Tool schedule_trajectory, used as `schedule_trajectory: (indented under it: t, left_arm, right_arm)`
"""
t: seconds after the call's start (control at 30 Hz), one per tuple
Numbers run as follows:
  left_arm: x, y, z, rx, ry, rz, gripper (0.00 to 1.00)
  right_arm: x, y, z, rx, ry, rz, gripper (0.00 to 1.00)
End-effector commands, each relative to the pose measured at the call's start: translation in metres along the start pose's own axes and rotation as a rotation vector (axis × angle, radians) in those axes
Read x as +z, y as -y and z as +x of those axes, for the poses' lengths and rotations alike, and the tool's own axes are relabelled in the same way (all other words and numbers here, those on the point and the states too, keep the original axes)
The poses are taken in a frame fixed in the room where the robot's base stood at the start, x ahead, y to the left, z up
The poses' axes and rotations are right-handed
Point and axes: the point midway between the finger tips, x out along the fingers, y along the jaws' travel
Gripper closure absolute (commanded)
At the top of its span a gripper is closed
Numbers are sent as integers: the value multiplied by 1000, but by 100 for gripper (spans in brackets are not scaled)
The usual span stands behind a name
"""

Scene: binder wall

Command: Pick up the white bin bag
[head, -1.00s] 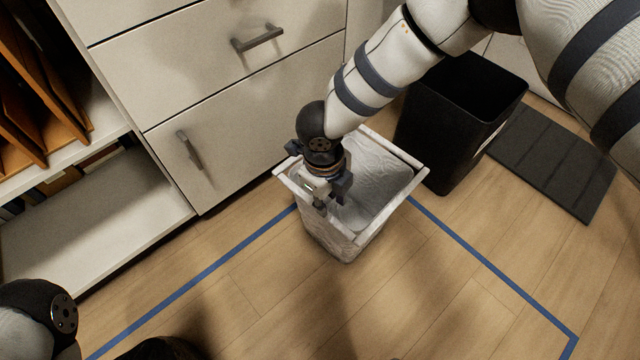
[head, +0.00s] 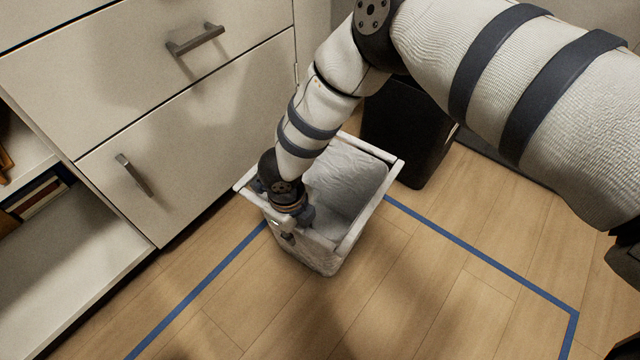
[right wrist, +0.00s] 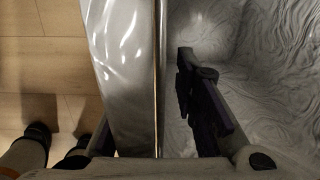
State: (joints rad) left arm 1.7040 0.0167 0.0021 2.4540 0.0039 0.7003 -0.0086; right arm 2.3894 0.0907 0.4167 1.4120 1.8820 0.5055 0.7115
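The white bin bag (head: 345,180) stands upright on the floor as an open-topped, crinkled liner with a flat rim. Whether a bin is inside it is hidden. My right gripper (head: 296,228) is at its front left rim, pointing down. In the right wrist view the gripper (right wrist: 115,95) is open, with the bag's rim (right wrist: 130,70) running between its fingers. One finger is over the crinkled inside (right wrist: 260,80), the other is outside above the floor. I see a gap beside the rim at the inner finger. My left gripper is not in view.
A black bin (head: 405,135) stands behind the bag, partly hidden by my right arm. Cabinet drawers (head: 200,130) with handles and an open shelf (head: 70,270) are on the left. Blue tape (head: 480,255) marks the wooden floor, which is clear in front and to the right.

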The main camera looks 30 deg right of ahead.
Motion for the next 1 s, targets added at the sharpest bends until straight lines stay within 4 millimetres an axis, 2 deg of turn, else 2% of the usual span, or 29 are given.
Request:
schedule_trajectory:
  t: [0.03, 0.13, 0.17, 0.53, 0.63, 0.8, 1.0]
  left_arm:
    - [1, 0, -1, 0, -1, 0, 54]
    - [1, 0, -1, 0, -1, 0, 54]
    - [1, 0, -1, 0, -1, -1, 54]
    - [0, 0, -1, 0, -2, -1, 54]
    - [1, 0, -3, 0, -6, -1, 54]
    - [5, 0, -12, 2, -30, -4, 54]
    - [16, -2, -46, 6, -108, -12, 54]
  right_arm:
    - [0, 0, -1, 0, 1, 0, 73]
    - [0, 0, -2, 0, 0, 0, 96]
    - [0, 0, -2, 0, 0, 0, 100]
    - [0, 0, -2, -1, 0, 0, 100]
    - [0, 1, -8, -1, 1, 1, 100]
    - [1, 3, -40, -1, 5, 1, 100]
    - [-26, -30, -102, -3, 8, -7, 100]
